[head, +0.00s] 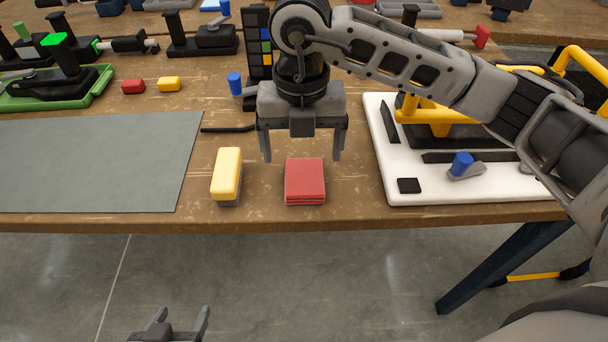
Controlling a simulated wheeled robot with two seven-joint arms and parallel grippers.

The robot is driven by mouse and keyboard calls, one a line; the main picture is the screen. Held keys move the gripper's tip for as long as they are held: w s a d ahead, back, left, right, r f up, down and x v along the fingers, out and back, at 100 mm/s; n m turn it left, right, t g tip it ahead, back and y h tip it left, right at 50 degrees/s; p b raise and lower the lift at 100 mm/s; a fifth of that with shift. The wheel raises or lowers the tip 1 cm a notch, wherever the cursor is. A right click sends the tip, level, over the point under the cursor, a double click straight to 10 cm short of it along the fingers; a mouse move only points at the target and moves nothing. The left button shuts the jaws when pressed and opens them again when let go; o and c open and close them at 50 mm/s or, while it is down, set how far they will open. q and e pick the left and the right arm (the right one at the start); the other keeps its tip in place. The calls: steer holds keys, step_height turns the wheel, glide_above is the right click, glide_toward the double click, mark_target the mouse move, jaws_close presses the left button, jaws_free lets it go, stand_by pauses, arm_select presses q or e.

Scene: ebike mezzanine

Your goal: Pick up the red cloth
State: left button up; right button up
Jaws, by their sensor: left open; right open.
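The red cloth (305,183) is a folded, flat square stack on the wooden bench, near its front edge. My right gripper (301,158) comes in from the right with its fingers pointing down. It is open and empty, with its fingertips at the far side of the cloth; I cannot tell its exact height above the bench. My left gripper (183,314) is at the bottom of the view, in front of the bench and over the floor. It is open and empty.
A yellow block with a dark base (227,175) stands just left of the cloth. A grey mat (90,160) lies further left. A white board (385,185) with yellow and black parts lies to the right. A thin dark tool (228,129) lies behind the yellow block.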

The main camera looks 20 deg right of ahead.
mark_target(304, 175)
steer(key=shift+w+d+f+p, duration=0.1)
steer(key=shift+f+p, duration=0.25)
steer(key=shift+f, duration=1.25)
steer(key=shift+w+d+f+p, duration=0.1)
steer(key=shift+f+p, duration=0.2)
steer(key=shift+f, duration=1.3)
steer(key=c, duration=1.1)
